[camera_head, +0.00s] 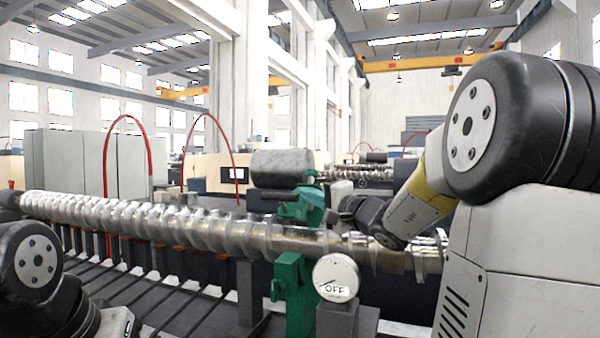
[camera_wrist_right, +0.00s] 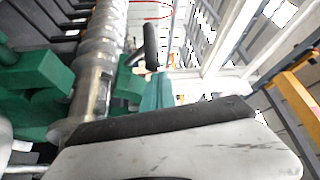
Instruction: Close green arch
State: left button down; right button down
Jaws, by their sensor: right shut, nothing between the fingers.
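A green support (camera_head: 290,290) stands on the near side of the shaft. In the right wrist view the arch (camera_wrist_right: 130,82) is beyond the shaft (camera_wrist_right: 95,60), and the green support (camera_wrist_right: 40,72) is at the left. My right gripper (camera_head: 352,208) is shut and empty, right of the arch, partly hidden by its own wrist. My left gripper is out of view.
A round OFF dial (camera_head: 336,278) on a grey post stands in front of the shaft, right of the green support. Red hoops (camera_head: 150,160) and grey cabinets (camera_head: 85,160) are behind at the left. Dark slats lie below the shaft.

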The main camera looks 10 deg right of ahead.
jog(key=shift+s+a+f, duration=0.2)
jog(key=shift+s+f, duration=0.05)
jog(key=shift+f, duration=0.45)
jog(key=shift+s+a+f, duration=0.15)
jog(key=shift+s+f, duration=0.15)
jog(key=shift+f, duration=0.4)
jog(key=shift+s+a+f, duration=0.2)
jog(key=shift+s+f, duration=0.05)
jog(key=shift+f, duration=0.45)
